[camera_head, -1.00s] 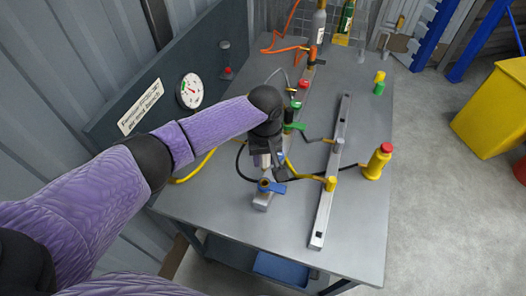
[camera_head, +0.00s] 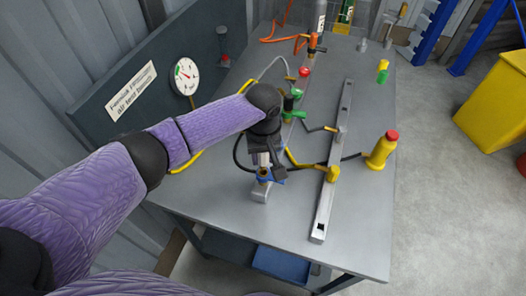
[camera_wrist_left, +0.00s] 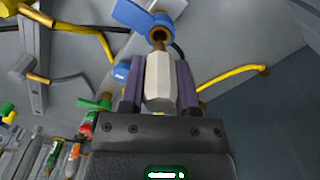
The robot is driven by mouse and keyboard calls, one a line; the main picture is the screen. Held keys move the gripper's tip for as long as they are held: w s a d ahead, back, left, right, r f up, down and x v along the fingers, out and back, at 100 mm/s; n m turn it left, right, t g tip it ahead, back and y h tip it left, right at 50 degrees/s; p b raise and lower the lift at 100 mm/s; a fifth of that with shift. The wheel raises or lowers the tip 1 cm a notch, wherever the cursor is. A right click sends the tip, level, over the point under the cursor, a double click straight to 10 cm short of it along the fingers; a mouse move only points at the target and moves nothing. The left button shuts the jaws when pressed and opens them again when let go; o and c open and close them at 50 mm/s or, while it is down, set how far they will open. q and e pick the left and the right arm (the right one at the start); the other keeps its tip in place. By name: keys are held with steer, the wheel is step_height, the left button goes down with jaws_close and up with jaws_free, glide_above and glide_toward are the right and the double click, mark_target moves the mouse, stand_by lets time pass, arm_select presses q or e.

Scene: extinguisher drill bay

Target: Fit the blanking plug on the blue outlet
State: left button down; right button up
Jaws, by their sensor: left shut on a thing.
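My left gripper (camera_head: 265,160) is over the near part of the bench, just behind the blue outlet (camera_head: 268,177). The blue outlet (camera_wrist_left: 145,18) has a blue lever and a brass mouth. The plug's tip is right by this mouth, roughly in line with it. A dark opening still shows in the brass; I cannot tell whether the two touch. My right gripper is not in view.
A long metal rail (camera_head: 327,195) with yellow and grey fittings lies right of the gripper. A yellow bottle with a red cap (camera_head: 381,150) stands beyond it. Green, red and orange valves line the bench behind. A gauge (camera_head: 185,77) is on the left panel.

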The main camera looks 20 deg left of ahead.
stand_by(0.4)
arm_select(q)
steer(key=shift+p, duration=0.4)
steer(key=shift+f, duration=0.2)
stand_by(0.4)
steer(key=shift+f+b, duration=0.7)
steer(key=shift+f, duration=0.35)
